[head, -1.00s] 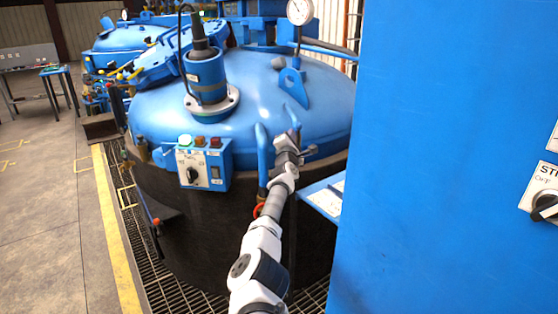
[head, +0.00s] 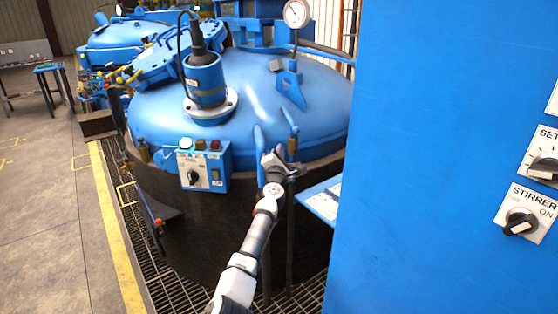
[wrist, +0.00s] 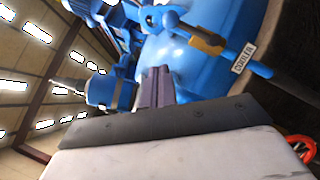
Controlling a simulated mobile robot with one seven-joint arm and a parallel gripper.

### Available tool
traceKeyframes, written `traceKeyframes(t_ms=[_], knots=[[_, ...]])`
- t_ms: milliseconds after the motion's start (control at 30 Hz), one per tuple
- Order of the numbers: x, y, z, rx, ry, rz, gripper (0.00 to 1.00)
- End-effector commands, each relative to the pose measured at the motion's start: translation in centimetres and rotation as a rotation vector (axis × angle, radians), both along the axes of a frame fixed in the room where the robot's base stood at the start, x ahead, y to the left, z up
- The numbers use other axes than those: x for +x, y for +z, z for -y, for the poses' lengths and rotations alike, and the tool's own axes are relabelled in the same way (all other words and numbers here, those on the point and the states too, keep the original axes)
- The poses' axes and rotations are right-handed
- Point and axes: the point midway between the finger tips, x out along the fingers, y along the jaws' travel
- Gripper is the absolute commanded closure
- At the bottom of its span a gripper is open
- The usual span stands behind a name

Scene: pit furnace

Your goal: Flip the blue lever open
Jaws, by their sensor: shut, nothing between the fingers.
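Two upright blue levers stand at the lid's front edge in the head view: a left one (head: 260,143) and a right one (head: 291,124). I cannot tell which one the task means. My gripper (head: 278,153) is just right of the left lever and below the right one. In the wrist view, my gripper's fingers (wrist: 155,82) are together and empty. There, a blue lever (wrist: 245,62) with a brass fitting (wrist: 207,42) slants past a "COOLER" label (wrist: 244,57), right of and beyond the fingertips. Contact is not visible.
The blue furnace lid (head: 160,115) carries a motor (head: 206,82) and a switch box (head: 203,170) left of my gripper. A large blue cabinet (head: 430,150) with knobs stands close on the right. A small sloped panel (head: 322,200) juts out beside my arm.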

Motion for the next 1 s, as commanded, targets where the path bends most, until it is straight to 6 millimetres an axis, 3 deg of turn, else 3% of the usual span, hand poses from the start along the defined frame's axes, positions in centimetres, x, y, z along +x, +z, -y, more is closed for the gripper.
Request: traceKeyframes(t_ms=[400,900,1000], knots=[[-3.4,-1.0,-0.4,0.002,-0.004,-0.013,1.0],[-3.9,-1.2,-0.4,0.001,-0.003,-0.014,1.0],[-4.5,0.9,-0.5,-0.15,-0.04,0.01,1.0]])
